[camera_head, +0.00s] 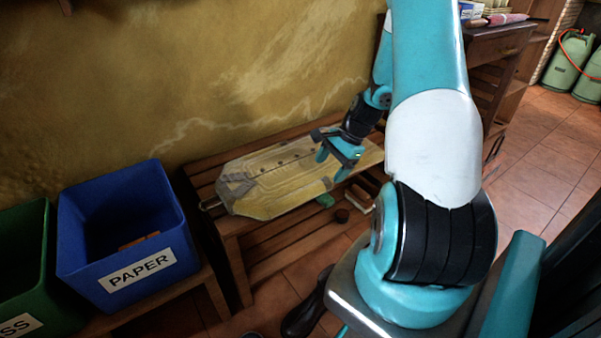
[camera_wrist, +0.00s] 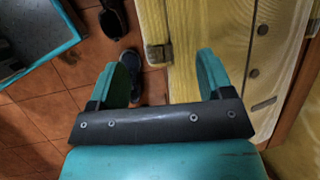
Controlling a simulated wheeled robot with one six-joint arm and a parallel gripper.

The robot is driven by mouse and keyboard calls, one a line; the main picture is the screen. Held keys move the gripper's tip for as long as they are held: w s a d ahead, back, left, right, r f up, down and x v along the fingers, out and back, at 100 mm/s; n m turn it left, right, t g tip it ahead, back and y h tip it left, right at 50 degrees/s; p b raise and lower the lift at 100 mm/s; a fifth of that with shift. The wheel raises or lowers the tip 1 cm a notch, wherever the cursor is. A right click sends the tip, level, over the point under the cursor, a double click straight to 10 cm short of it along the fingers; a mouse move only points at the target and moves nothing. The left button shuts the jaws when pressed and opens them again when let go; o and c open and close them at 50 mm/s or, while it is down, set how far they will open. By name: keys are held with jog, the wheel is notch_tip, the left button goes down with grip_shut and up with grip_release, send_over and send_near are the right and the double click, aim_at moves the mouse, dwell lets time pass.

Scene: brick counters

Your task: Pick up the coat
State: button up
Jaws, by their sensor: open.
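A yellow coat (camera_head: 275,180) with grey patches and a row of dark buttons lies flat on a slatted wooden bench against the wall. Part of it is hidden behind my arm. It also shows in the wrist view (camera_wrist: 238,40), with its buttons on the right side. My gripper (camera_head: 338,172) is open and above the coat near its front edge. In the wrist view, my gripper (camera_wrist: 165,75) has its right finger over the coat's edge and its left finger over the tiled floor.
The wooden bench (camera_head: 245,235) has a lower shelf with small items. A blue PAPER bin (camera_head: 150,225) and a green bin (camera_head: 25,255) stand at the left. Dark shoes (camera_head: 305,303) lie on the floor in front. Green gas cylinders (camera_head: 570,58) stand at the far right.

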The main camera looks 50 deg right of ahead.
aim_at(324, 181)
jog(key=x, duration=0.2)
jog(key=shift+w+a+f+b, duration=0.1)
jog(key=shift+a+f+b, duration=0.05)
jog(key=shift+f+b, duration=0.2)
jog(key=b+x, duration=0.2)
jog(key=x, duration=0.1)
jog(key=b+x, duration=0.1)
jog(key=x, duration=0.1)
jog(key=shift+d+f, duration=0.2)
jog(key=shift+d, duration=0.05)
jog(key=shift+r, duration=0.1)
jog(key=shift+c, duration=0.3)
jog(key=c, duration=1.3)
jog(key=shift+r, duration=0.1)
